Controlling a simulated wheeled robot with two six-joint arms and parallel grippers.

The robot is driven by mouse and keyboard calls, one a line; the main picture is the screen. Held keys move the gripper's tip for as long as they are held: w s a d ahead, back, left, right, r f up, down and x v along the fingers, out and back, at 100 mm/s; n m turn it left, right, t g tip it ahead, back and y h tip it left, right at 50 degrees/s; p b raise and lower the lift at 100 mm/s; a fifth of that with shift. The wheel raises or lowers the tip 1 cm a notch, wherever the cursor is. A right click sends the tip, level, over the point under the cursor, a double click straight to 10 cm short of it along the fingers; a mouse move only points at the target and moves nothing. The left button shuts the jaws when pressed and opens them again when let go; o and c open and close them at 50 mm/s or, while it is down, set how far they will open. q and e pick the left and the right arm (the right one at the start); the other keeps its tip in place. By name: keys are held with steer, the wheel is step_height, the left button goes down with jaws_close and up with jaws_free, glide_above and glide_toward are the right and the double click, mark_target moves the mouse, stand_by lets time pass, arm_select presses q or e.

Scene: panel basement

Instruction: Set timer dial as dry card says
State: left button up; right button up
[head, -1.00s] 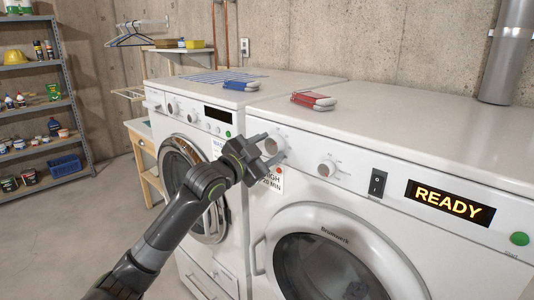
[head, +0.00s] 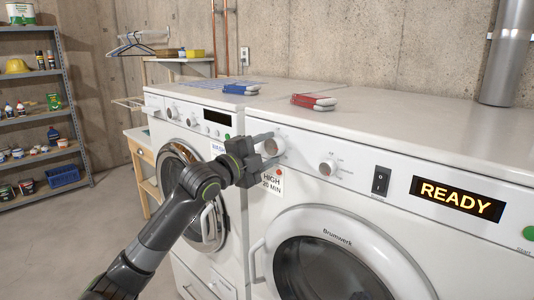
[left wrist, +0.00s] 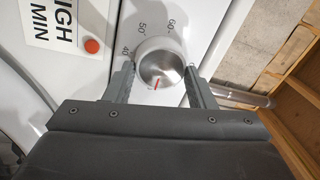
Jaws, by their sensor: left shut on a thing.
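The timer dial (head: 270,147) is a round silver knob on the dryer's front panel. In the left wrist view the dial (left wrist: 160,66) has a red mark on its lower part, towards my gripper. The numbers 40, 50 and 60 show around its far side. My left gripper (head: 264,148) is shut on the dial, with one finger on each side (left wrist: 158,77). The dry card (head: 271,184) hangs below the dial and reads HIGH 20 MIN. The card also shows partly in the left wrist view (left wrist: 68,26). My right gripper is not in view.
A second knob (head: 328,168), a black rocker switch (head: 381,181) and a display (head: 456,198) reading READY sit to the right on the panel. A washer (head: 185,150) stands at left. A red-and-white bundle (head: 313,101) lies on top.

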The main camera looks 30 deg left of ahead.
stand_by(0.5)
arm_select(q)
steer(key=o, duration=1)
steer(key=shift+c, duration=0.2)
steer(key=p+v, duration=1.5)
steer(key=v, duration=0.2)
steer(key=shift+s, duration=0.25)
